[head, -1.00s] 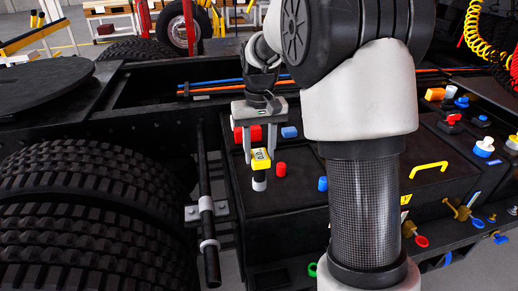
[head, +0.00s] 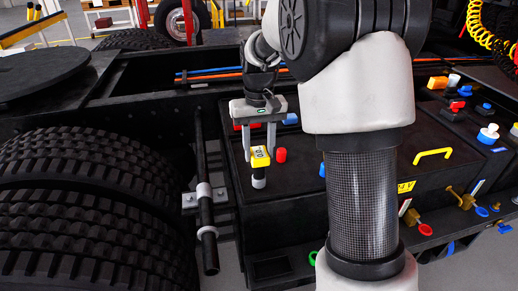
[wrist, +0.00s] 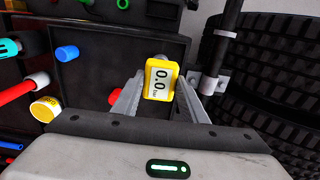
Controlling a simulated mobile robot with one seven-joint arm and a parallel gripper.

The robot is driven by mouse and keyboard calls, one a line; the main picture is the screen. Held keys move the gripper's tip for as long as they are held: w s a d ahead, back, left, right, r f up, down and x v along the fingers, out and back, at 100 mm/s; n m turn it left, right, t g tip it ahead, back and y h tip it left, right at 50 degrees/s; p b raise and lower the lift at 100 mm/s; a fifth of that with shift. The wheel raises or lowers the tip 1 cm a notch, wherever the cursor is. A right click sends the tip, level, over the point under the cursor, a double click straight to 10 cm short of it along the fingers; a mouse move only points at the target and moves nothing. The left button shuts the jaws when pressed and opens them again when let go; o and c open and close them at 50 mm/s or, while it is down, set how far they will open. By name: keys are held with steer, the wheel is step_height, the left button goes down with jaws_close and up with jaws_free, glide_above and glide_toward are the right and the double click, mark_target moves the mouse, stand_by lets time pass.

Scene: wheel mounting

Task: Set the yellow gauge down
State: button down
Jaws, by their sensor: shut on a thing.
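The yellow gauge (head: 260,157) has a small display and a pale lower end. In the head view it is upright at the left end of a black box (head: 290,205). My gripper (head: 259,157) points down with its two grey fingers around the gauge. In the wrist view the gauge (wrist: 159,79) reads 0.0 and sits between the fingertips of my gripper (wrist: 157,92). I cannot tell whether its lower end touches the box top.
A red cap (head: 281,155) stands close right of the gauge. A yellow handle (head: 433,154) and several coloured fittings are further right. A dark rod with pale collars (head: 207,205) and large tyres (head: 85,215) lie to the left.

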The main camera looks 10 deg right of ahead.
steer(key=shift+f, duration=0.5)
steer(key=c, duration=1)
jaws_free()
step_height(320, 180, up, 17)
steer(key=p, duration=0.1)
steer(key=shift+r, duration=0.2)
